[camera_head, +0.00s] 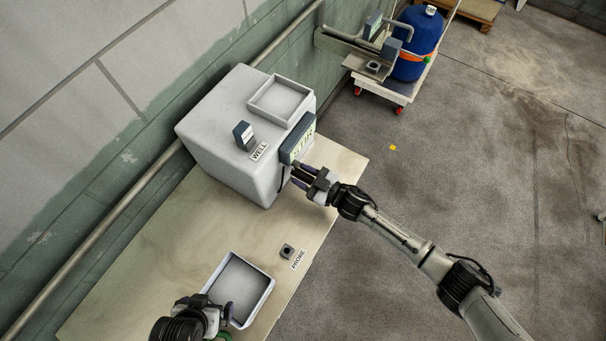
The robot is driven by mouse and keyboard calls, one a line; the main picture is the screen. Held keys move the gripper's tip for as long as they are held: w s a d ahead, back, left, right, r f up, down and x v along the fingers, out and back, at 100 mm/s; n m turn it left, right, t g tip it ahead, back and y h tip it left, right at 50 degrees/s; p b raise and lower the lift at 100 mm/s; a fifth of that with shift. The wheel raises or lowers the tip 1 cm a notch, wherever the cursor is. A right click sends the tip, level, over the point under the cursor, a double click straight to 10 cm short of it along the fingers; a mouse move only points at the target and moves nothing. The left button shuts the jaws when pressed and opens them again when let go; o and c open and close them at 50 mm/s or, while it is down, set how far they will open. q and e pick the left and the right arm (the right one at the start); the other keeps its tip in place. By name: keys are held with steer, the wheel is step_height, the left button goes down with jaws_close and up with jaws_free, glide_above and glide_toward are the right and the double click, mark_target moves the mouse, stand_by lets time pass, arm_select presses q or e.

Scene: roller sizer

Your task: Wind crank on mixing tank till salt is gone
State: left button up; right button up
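The mixing tank is a pale grey box (215,120) on the bench, with a STIR sign (299,140) on its right side and a WELL label (259,151) on top. My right gripper (300,176) is at the tank's side just below the STIR sign. Its dark fingers point at the tank. The crank cannot be made out there, and whether the fingers hold it is unclear. My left gripper (229,318) is low in the picture by a grey tray (263,300); its finger opening is not clear. No salt can be made out.
A shallow square tray (279,98) and a small dark block (243,134) are on the tank's top. A small dark holder (287,251) labelled PROBE stands on the bench (150,245). A cart with a blue drum (418,42) stands beyond. The bench's middle is clear.

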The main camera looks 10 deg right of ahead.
steer(key=c, duration=0.6)
arm_select(q)
steer(key=shift+d, duration=0.2)
arm_select(e)
steer(key=shift+f, duration=0.1)
arm_select(q)
steer(key=shift+a+f+b, duration=0.2)
steer(key=shift+f+b, duration=1.15)
arm_select(e)
steer(key=f+n, duration=0.1)
steer(key=n, duration=0.1)
steer(key=f+n, duration=0.1)
steer(key=n, duration=0.1)
steer(key=s+a+f+n, duration=0.1)
steer(key=n, duration=0.2)
steer(key=shift+s, duration=0.1)
arm_select(q)
steer(key=shift+d, duration=0.2)
